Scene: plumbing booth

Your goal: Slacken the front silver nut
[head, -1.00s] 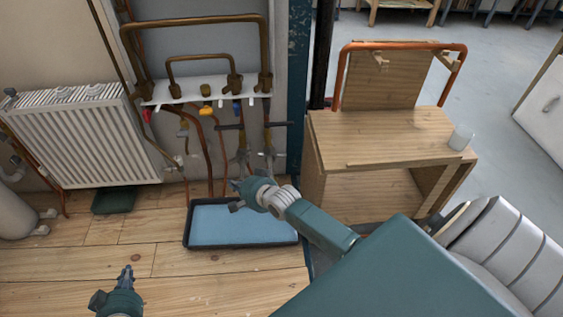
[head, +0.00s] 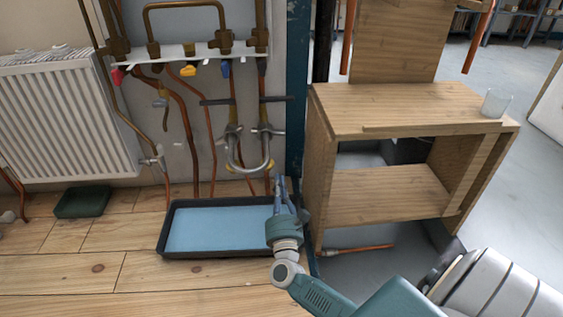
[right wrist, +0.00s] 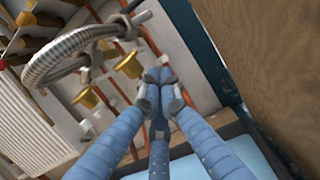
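A silver braided hose (head: 248,168) hangs in a U below the wall pipes. Silver fittings sit at its tops, a left one (head: 232,132) and a right one (head: 265,131). Which one is the front silver nut I cannot tell for sure. In the right wrist view the hose (right wrist: 62,58) curves at upper left beside brass cones (right wrist: 86,97). My right gripper (head: 281,183) points up at the tray's right end, below and right of the hose in the picture. In the right wrist view its blue fingers (right wrist: 158,88) meet at the tips, with nothing visible between them. My left gripper is out of view.
A black tray with a blue inside (head: 215,230) lies on the wooden floor under the pipes. A blue post (head: 298,95) and a wooden bench (head: 400,110) with a glass (head: 496,103) stand at right. A radiator (head: 62,125) is at left.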

